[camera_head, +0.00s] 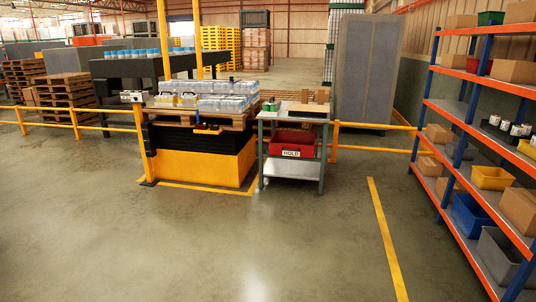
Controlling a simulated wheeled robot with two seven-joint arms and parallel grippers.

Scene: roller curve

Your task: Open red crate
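A red crate (293,143) with a white "HOLD" label on its front sits on the lower part of a grey metal workbench (293,170), under the bench's top. Whether the crate has a lid, and whether it is open or closed, is too small to tell. The bench stands some way ahead of me across the floor, near the middle of the picture. Neither of my grippers shows in the head view.
A yellow and black lift table (202,167) bearing a pallet of bottles stands left of the bench. Yellow railing (70,118) runs behind. An orange-edged shelf rack (470,130) with bins and boxes lines the right. The concrete floor (230,240) in front is clear.

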